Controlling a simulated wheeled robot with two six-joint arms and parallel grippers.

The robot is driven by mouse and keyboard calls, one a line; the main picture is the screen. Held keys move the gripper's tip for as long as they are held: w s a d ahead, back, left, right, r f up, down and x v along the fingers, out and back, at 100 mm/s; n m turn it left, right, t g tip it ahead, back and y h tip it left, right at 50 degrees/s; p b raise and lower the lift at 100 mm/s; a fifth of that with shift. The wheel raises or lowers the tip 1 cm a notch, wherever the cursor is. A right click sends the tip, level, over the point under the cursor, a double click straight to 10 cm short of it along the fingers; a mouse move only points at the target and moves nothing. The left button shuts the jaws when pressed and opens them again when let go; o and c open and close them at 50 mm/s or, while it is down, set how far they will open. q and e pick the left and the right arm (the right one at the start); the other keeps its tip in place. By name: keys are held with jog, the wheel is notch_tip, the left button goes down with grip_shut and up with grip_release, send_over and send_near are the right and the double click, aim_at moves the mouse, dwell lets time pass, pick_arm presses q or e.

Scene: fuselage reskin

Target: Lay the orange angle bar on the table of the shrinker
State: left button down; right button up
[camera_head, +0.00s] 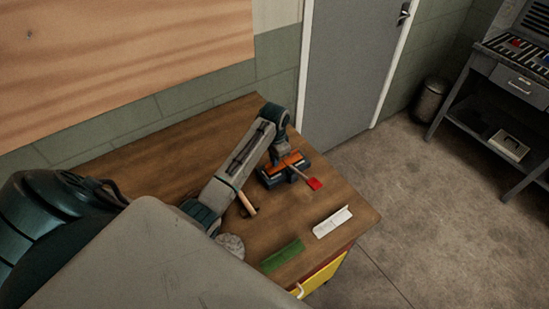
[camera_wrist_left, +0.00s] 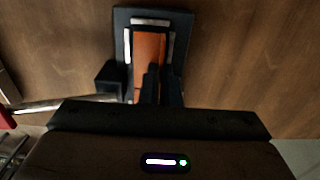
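The orange angle bar (camera_head: 292,161) shows at the dark shrinker (camera_head: 271,180), which stands on the wooden bench and has a lever with a red end. In the left wrist view the orange bar (camera_wrist_left: 149,52) lies lengthwise within the shrinker's dark outline (camera_wrist_left: 122,43), between pale strips. My left gripper (camera_wrist_left: 163,88) is right at the near end of the bar, its dark fingers close together and partly over it. Whether they grip the bar, and whether it rests fully on the shrinker's table, I cannot tell. My right gripper is out of view.
On the bench (camera_head: 185,150) lie a white angle piece (camera_head: 332,222), a green piece (camera_head: 282,256), a wooden handle (camera_head: 247,204) and a grey round object (camera_head: 231,245). A grey door (camera_head: 347,65), a bin (camera_head: 430,101) and a metal workbench (camera_head: 480,62) stand beyond.

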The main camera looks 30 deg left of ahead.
pick_arm(q)
jog(key=shift+f, duration=0.55)
jog(key=c, duration=1.6)
grip_release()
jog(key=shift+r, duration=0.1)
jog(key=shift+r+b, duration=0.3)
jog(key=shift+r, duration=0.05)
notch_tip(320, 180, up, 7)
jog(key=shift+f+b, duration=0.2)
jog(key=shift+b, duration=1)
notch_tip(320, 180, up, 2)
jog(key=shift+r+p, duration=0.1)
jog(key=shift+p, duration=0.7)
jog(key=shift+r+p, duration=0.55)
jog(key=shift+r, duration=0.05)
